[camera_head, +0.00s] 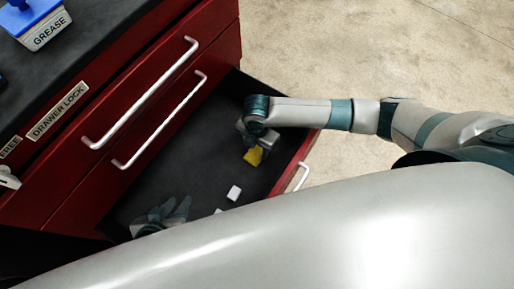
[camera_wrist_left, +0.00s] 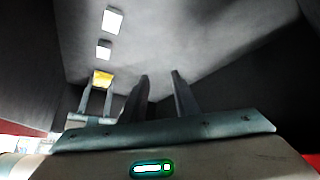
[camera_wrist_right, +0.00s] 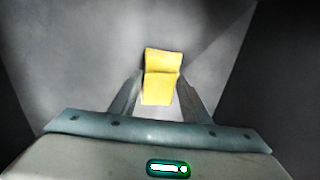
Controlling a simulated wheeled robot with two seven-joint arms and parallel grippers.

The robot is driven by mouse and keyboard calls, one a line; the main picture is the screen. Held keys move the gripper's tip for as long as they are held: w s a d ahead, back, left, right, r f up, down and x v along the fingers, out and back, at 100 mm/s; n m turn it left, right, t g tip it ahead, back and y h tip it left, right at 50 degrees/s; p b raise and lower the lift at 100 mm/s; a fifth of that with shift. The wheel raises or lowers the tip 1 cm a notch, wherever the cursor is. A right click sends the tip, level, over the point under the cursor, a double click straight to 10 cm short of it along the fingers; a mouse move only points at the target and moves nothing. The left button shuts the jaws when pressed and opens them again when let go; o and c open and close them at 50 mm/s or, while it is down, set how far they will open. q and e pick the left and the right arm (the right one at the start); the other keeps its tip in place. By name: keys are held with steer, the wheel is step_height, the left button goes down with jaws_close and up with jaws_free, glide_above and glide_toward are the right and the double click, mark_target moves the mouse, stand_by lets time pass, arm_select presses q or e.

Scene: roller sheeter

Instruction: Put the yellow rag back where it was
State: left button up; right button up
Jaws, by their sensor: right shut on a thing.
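The yellow rag (camera_head: 254,156) is in the open bottom drawer (camera_head: 205,165) of the red cabinet, near the drawer's right side. My right gripper (camera_head: 250,149) reaches down into the drawer and is shut on the rag. In the right wrist view the folded rag (camera_wrist_right: 162,62) sits between the two fingers (camera_wrist_right: 160,88) and sticks out past their tips. I cannot tell whether it touches the drawer floor. My left gripper (camera_head: 177,203) is low in the drawer's near left part, open and empty. The left wrist view also shows the rag (camera_wrist_left: 102,77) beyond it.
Two small white blocks (camera_head: 234,192) (camera_head: 217,211) lie on the drawer floor between my grippers. The shut upper drawers have white handles (camera_head: 140,92) at the left. A blue-topped grease container (camera_head: 40,25) stands on the cabinet top. My arm hides the drawer's near part.

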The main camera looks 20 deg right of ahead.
mark_target(257, 150)
steer(key=shift+f, duration=0.25)
arm_select(q)
steer(key=shift+w+d+r, duration=0.1)
steer(key=shift+w+r, duration=0.05)
steer(key=shift+r, duration=0.15)
arm_select(e)
steer(key=o, duration=1)
steer(key=shift+f, duration=0.1)
arm_select(q)
steer(key=shift+f, duration=0.3)
arm_select(e)
steer(key=shift+r, duration=0.6)
arm_select(q)
steer(key=shift+s+a+f+g+y+p, duration=0.1)
steer(key=shift+s+a+g+y+p, duration=0.15)
steer(key=shift+a+p, duration=0.2)
steer(key=shift+s+a+f+g+y+p, duration=0.15)
steer(key=shift+s+a+g+p, duration=0.25)
steer(key=shift+a, duration=0.2)
steer(key=shift+s+a+f+g+y+p, duration=0.1)
steer(key=shift+s+a+g+y+p, duration=0.15)
steer(key=shift+a+p, duration=0.2)
arm_select(e)
step_height(257, 150, up, 11)
